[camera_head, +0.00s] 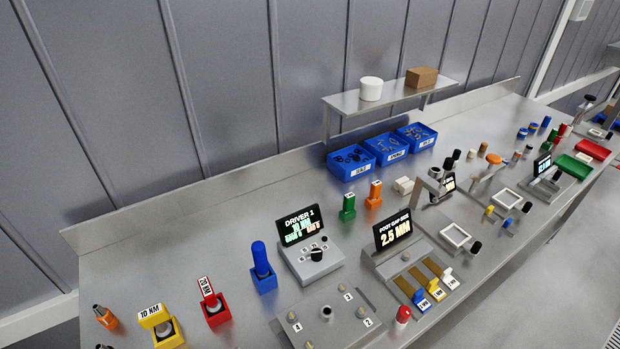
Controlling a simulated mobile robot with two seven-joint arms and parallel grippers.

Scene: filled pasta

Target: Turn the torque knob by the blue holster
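The black torque knob (316,255) sits on the sloped top of a grey control unit (313,271). Small marks ring the knob; its exact pointing is too small to tell. The unit's dark screen (300,226) reads "DRIVER 1" with a green "10 NM" line and smaller text below. The blue holster (265,284) stands just left of the unit, with an upright blue-handled tool (260,258) in it. Neither of my grippers is in view, so nothing is seen touching the knob.
A red holster (217,316) labelled 20 NM and a yellow holster (168,335) labelled 10 NM stand left of the blue one. A numbered grey fixture plate (325,322) lies in front. A second screen (392,231) reading "2.5 MM" stands right. Blue bins (351,162) are behind.

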